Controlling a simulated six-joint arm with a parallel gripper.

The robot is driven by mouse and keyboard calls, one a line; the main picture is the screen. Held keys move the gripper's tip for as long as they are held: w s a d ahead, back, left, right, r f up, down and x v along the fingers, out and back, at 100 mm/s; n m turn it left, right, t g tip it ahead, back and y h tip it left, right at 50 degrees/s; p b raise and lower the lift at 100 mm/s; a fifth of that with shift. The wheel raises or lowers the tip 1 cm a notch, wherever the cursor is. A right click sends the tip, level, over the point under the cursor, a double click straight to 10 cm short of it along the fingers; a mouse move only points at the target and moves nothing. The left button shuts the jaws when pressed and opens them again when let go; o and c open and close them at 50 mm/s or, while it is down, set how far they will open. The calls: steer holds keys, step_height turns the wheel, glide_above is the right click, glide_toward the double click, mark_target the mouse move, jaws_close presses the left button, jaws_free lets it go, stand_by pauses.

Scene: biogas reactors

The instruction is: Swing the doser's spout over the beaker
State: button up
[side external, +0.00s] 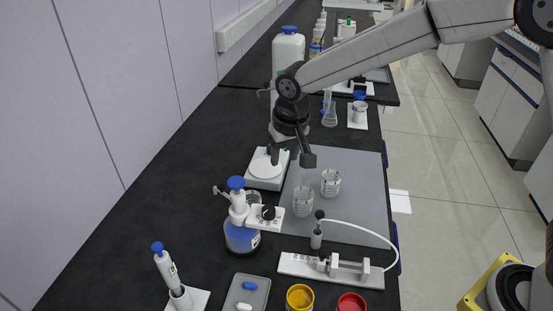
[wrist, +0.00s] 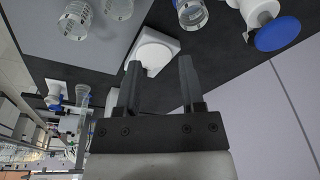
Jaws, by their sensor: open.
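The doser is a bottle of blue liquid (side external: 241,237) with a white pump head and a blue cap (side external: 236,183). Its thin spout (side external: 219,190) points left. In the wrist view the doser's blue cap (wrist: 277,34) is at the upper right. A clear beaker (side external: 253,197) stands just behind the doser, partly hidden. Two marked glass beakers, one nearer (side external: 302,201) and one farther (side external: 331,183), stand on the grey mat. I cannot tell which beaker is meant. My gripper (side external: 290,156) is open and empty, above and behind the doser; its fingers (wrist: 160,62) straddle the view of the scale.
A white scale (side external: 265,169) lies below my gripper. A pipette (side external: 167,265), a tray (side external: 246,292), and yellow (side external: 300,297) and red (side external: 351,303) jars are nearest. The wall is left.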

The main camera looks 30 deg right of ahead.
steer(key=m, duration=0.1)
glide_toward(221, 183)
steer(key=shift+w+a+f, duration=0.1)
steer(key=shift+a+f, duration=0.1)
steer(key=shift+f, duration=0.3)
steer(key=shift+f, duration=0.1)
steer(key=shift+w+d+f, duration=0.1)
steer(key=shift+w+f, duration=0.2)
steer(key=shift+f, duration=1.1)
steer(key=shift+w+d+f, duration=0.1)
steer(key=shift+w+f, duration=0.15)
steer(key=shift+f, duration=1.2)
steer(key=shift+w+d+f, duration=0.1)
steer(key=shift+w+f, duration=0.2)
steer(key=shift+f, duration=1.1)
steer(key=shift+d, duration=0.3)
steer(key=shift+d, duration=1.1)
steer(key=shift+s+d, duration=0.3)
steer(key=shift+d, duration=0.55)
